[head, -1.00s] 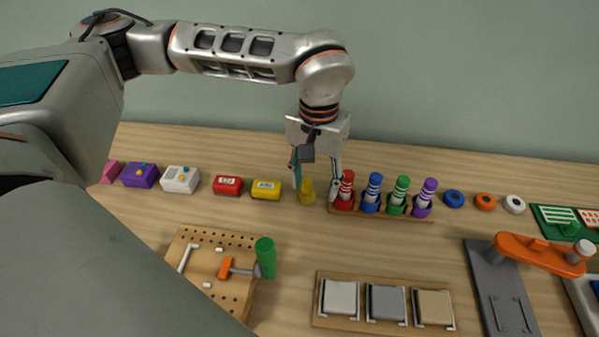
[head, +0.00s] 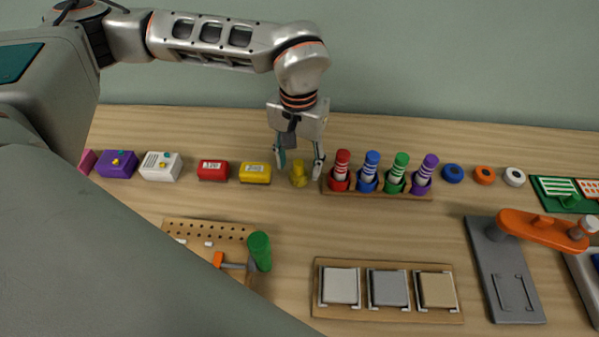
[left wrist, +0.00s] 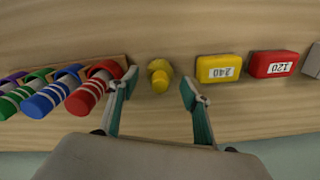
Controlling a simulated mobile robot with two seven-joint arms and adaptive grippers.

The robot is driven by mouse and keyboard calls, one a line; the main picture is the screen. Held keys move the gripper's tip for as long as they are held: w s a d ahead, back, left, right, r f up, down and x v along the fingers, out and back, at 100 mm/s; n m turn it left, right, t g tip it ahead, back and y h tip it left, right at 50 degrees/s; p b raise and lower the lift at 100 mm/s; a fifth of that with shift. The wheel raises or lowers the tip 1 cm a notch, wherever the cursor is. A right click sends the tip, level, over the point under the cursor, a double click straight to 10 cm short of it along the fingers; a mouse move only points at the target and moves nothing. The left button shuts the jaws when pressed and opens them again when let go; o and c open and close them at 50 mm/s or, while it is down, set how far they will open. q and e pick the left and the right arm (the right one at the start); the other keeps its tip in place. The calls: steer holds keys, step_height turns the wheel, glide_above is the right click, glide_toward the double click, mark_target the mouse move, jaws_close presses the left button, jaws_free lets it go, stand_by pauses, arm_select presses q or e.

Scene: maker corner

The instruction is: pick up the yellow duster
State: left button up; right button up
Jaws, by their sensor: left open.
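The yellow duster (head: 298,174) is a small yellow piece standing on the wooden table, between the yellow 240 block and the rack of coloured markers. In the left wrist view the duster (left wrist: 160,76) lies between my two fingertips, a little beyond them. My left gripper (head: 299,166) is open and empty, pointing down over the duster with one finger on each side; it also shows in the left wrist view (left wrist: 159,88). I see no contact with the duster. My right gripper is in neither view.
The marker rack (head: 378,194) stands close to the right of the duster, its red marker (left wrist: 95,88) beside one finger. A yellow block (head: 255,173) and a red block (head: 213,171) stand to the left. A pegboard (head: 205,232) and a sanding-pad board (head: 388,311) lie nearer.

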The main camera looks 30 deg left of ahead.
arm_select(q)
step_height(320, 180, down, 2)
steer(key=shift+f, duration=0.15)
steer(key=c, duration=1.1)
steer(key=shift+r, duration=0.2)
step_height(320, 180, up, 13)
steer(key=p, duration=0.2)
step_height(320, 180, up, 7)
steer(key=p, duration=0.1)
glide_above(299, 162)
steer(key=shift+f, duration=0.1)
